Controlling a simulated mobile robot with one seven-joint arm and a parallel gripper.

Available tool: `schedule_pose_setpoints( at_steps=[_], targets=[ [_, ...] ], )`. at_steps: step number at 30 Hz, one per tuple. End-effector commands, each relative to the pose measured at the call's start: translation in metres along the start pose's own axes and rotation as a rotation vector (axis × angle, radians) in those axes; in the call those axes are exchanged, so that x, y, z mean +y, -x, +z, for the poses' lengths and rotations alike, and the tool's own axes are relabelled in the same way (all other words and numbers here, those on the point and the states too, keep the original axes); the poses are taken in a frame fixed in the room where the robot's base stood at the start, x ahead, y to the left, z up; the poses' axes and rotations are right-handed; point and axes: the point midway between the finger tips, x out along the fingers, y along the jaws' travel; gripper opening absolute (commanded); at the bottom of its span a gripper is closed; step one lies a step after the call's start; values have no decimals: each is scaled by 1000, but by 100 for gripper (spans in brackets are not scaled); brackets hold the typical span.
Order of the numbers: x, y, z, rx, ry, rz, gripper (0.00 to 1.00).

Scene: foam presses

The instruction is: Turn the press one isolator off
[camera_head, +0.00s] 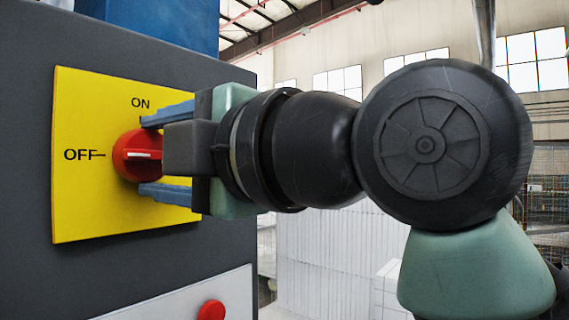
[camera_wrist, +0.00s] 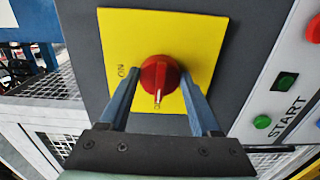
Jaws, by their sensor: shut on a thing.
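The isolator is a red rotary knob (camera_head: 130,150) on a yellow plate (camera_head: 85,205) on the dark press cabinet. ON is printed above the knob and OFF to its left. The knob's white pointer lies level, in line with the OFF mark. In the wrist view the knob (camera_wrist: 160,74) has its white line toward a lower label, partly hidden, with ON at its left. My gripper (camera_head: 141,156) faces the plate, its two blue fingers above and below the knob in the head view. It is shut on the knob; the fingertips partly hide its sides.
A pale panel lies below the yellow plate with a red button (camera_head: 211,310). In the wrist view, this panel carries a green START button (camera_wrist: 262,122), another green square (camera_wrist: 285,81) and a red button (camera_wrist: 314,30). The hall right of the cabinet looks open.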

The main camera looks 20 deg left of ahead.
Motion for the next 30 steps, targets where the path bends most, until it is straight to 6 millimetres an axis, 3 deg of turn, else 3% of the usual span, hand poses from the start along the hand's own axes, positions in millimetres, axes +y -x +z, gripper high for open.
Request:
schedule_pose_setpoints(
  at_steps=[18, 19, 24, 30],
  targets=[
    [0, 0, 0, -1, 41, -1, 9],
    [0, 0, 0, -1, 41, -1, 68],
    [0, 0, 0, 0, 40, 0, 94],
    [0, 0, 0, 0, 40, 0, 94]
  ],
)
